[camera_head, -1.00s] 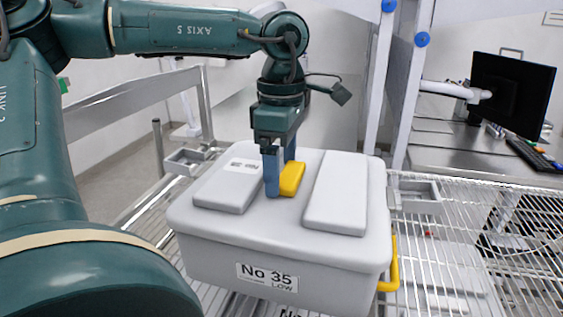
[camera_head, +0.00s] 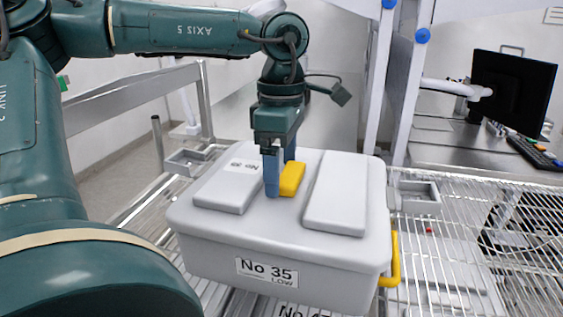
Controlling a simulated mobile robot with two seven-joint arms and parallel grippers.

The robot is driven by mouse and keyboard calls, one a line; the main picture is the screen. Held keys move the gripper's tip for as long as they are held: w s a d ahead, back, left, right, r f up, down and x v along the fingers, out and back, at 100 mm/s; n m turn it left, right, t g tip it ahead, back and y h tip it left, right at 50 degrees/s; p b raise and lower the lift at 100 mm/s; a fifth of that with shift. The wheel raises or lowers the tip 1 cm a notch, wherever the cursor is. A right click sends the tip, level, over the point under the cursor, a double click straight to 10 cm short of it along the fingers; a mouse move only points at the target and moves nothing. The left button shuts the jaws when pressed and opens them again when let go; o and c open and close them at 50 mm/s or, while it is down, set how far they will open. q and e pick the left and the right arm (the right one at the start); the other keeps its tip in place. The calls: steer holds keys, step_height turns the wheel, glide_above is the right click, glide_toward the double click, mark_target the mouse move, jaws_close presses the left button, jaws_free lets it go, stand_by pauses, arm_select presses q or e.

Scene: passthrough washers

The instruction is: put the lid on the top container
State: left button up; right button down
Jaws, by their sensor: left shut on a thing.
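A grey lid (camera_head: 267,214) with two raised pads sits on top of a grey container (camera_head: 325,287) labelled "No 35 LOW". The lid lies level and its edge meets the container's rim; I see no clear gap. A yellow handle (camera_head: 292,179) stands in the middle of the lid, between the pads. My left gripper (camera_head: 279,183) points down from above with its blue fingers at the yellow handle and is shut on it. Part of the handle is hidden behind the near finger. My right gripper is not in view.
Another label shows partly below the container. A metal rail (camera_head: 130,103) runs at left. A monitor (camera_head: 512,92) and keyboard (camera_head: 535,153) are on a bench at right.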

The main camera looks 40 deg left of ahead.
arm_select(q)
steer(key=shift+f, duration=0.15)
stand_by(0.5)
steer(key=o, duration=1.3)
steer(key=shift+o, duration=0.8)
steer(key=shift+f, duration=0.15)
steer(key=shift+r, duration=0.2)
steer(key=shift+r+p, duration=0.7)
steer(key=shift+r, duration=0.3)
steer(key=shift+r+p, duration=0.45)
steer(key=shift+r, duration=2)
